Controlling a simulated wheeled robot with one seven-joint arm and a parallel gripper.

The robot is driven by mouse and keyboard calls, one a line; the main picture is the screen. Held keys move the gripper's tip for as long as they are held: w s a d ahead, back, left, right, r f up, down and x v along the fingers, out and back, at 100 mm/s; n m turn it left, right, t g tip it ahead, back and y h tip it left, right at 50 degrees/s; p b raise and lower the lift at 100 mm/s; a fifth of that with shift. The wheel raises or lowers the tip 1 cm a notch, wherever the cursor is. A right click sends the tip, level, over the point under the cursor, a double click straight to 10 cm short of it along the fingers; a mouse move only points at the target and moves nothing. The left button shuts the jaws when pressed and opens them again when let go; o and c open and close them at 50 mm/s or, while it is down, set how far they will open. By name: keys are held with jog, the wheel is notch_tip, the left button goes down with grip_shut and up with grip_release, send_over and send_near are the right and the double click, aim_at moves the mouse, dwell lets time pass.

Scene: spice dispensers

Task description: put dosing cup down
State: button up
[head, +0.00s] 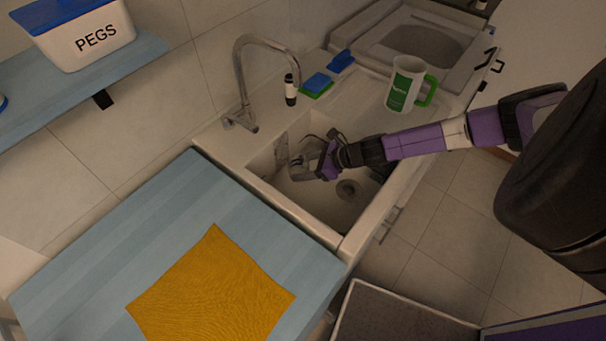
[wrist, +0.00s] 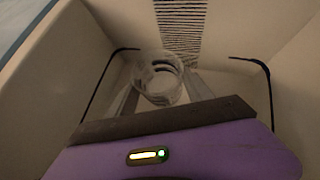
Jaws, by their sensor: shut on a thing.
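The dosing cup (wrist: 158,80) is a small clear, see-through cup in the wrist view, between the tips of my gripper (wrist: 157,92). My gripper is shut on it. In the head view my gripper (head: 300,166) reaches down into the sink basin (head: 325,205) from the right. The cup is too small and dim to make out clearly there. I cannot tell whether the cup touches the basin.
The basin's walls and rim surround my gripper. A faucet (head: 245,85) stands behind it. A white and green mug (head: 404,86) stands on the drainboard, with sponges (head: 318,83) behind. A blue striped counter (head: 150,225) with a yellow cloth (head: 212,290) lies to the left.

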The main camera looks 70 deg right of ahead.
jog(key=shift+f, duration=2.05)
jog(key=shift+f, duration=0.15)
jog(key=o, duration=1.6)
jog(key=b+v, duration=0.1)
jog(key=v, duration=1.1)
